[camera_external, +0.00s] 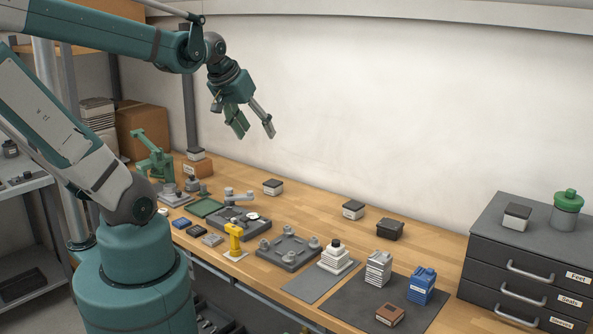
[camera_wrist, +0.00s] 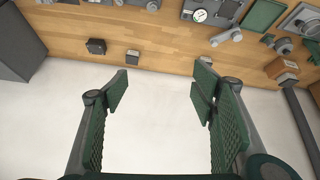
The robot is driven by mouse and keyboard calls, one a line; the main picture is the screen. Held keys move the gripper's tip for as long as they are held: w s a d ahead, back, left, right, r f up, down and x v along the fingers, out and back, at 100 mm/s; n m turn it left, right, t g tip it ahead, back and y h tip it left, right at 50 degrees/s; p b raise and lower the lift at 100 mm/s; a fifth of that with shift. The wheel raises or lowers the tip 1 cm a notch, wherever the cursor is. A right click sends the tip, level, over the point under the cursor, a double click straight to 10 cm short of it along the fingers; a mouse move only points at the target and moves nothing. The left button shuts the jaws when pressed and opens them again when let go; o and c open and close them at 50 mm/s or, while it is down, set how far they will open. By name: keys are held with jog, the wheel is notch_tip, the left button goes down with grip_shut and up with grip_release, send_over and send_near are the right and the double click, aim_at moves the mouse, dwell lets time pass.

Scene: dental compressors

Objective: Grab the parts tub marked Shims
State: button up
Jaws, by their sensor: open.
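Several small pale tubs with dark lids are in view, and their labels are too small to read, so I cannot tell which is marked Shims. In the external view one tub (camera_external: 272,187) is at the back of the bench, another (camera_external: 353,210) is further right, a third (camera_external: 517,217) is on the drawer cabinet, and a fourth (camera_external: 195,154) is on a brown box. My gripper (camera_external: 254,129) is open and empty, high above the back of the bench. In the wrist view its fingers (camera_wrist: 160,85) are spread apart, with a tub (camera_wrist: 206,61) just beyond the right finger.
A dark bin (camera_external: 389,230) is right of the second bench tub. The grey drawer cabinet (camera_external: 512,257) bears a green-lidded jar (camera_external: 567,211). A yellow tool (camera_external: 234,240), a grey fixture (camera_external: 284,254) and a blue canister (camera_external: 421,287) crowd the front. The white wall is behind.

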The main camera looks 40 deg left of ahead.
jog(key=w+a+f+n+g+b, duration=0.15)
jog(key=w+a+n, duration=0.35)
jog(key=w, duration=0.7)
jog(key=n+g+b, duration=0.3)
jog(key=n+g, duration=0.2)
jog(key=n, duration=0.7)
send_over(273, 182)
notch_tip(273, 182, down, 28)
jog(key=shift+r, duration=0.1)
jog(key=shift+w+a+f, duration=0.1)
jog(key=shift+a+f, duration=0.1)
jog(key=shift+f, duration=0.3)
jog(key=shift+f, duration=0.1)
jog(key=shift+f, duration=1.2)
